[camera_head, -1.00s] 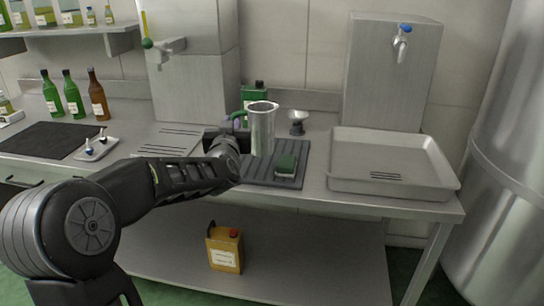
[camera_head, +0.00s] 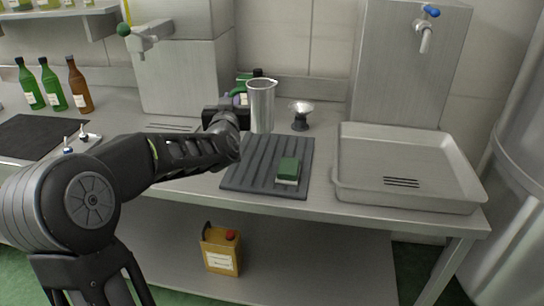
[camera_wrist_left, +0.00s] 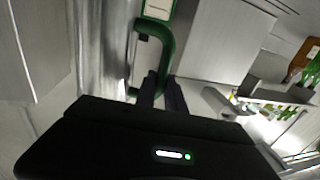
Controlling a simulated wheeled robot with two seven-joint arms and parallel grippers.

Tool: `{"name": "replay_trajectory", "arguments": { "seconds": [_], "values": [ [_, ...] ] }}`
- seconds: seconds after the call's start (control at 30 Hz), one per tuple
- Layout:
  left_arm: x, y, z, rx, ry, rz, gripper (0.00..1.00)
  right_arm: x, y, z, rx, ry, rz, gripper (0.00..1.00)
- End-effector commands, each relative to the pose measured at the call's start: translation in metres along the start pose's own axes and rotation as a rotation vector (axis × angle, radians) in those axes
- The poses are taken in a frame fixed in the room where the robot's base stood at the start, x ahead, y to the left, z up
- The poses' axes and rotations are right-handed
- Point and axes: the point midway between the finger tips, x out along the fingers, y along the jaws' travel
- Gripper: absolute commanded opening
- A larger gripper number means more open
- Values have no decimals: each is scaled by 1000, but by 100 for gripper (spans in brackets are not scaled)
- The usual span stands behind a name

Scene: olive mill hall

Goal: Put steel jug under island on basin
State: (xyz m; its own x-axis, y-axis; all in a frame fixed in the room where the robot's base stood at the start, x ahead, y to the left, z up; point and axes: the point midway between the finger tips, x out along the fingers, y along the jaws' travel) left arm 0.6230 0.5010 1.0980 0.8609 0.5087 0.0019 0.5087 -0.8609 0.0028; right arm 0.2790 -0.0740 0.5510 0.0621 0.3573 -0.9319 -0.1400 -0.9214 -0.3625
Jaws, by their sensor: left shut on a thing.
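The steel jug (camera_head: 262,104) is an upright shiny cylinder with a green handle (camera_head: 238,92). My left gripper (camera_head: 226,112) is at its left side, shut on the handle. In the left wrist view the gripper's dark fingers (camera_wrist_left: 163,92) meet the green handle (camera_wrist_left: 166,42), with the jug's steel wall (camera_wrist_left: 98,45) to the left. The jug appears raised near the back edge of the dark ribbed mat; its exact height is hard to tell. The basin (camera_head: 350,180), a shallow steel tray with slots, stands right of the mat. My right gripper is not in view.
A green sponge (camera_head: 289,168) lies on the ribbed mat (camera_head: 255,178). A small dark-based cup (camera_head: 300,118) stands right of the jug. A blue-handled tap (camera_head: 426,35) overhangs the basin's back. A yellow canister (camera_head: 221,251) is on the lower shelf.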

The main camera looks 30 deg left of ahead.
Motion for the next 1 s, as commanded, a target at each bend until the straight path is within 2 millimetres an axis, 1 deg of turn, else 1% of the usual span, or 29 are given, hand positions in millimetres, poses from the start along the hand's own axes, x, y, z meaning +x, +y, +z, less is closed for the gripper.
{"name": "replay_trajectory", "arguments": {
  "seconds": [0.07, 0.17, 0.27, 0.4, 0.5, 0.6, 0.87, 0.97, 1.0],
  "values": [
    [0, 0, 0, 0, 1, 0, 0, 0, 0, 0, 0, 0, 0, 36],
    [0, 0, 6, 0, 0, -1, 0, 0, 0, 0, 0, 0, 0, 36],
    [0, -1, 21, 1, -3, -1, 0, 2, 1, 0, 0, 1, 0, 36],
    [0, 0, 47, 0, -4, 0, 0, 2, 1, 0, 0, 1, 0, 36],
    [0, 0, 59, 0, -2, 0, 0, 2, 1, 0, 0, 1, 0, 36],
    [0, 0, 62, -1, 2, -1, 0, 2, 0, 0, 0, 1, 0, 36],
    [0, 0, 64, -1, 1, 0, 0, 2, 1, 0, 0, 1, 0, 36],
    [0, -1, 73, -1, -1, -1, 0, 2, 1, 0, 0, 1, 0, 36],
    [0, 0, 79, -1, -3, 0, 0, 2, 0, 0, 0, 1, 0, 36]
  ]
}}
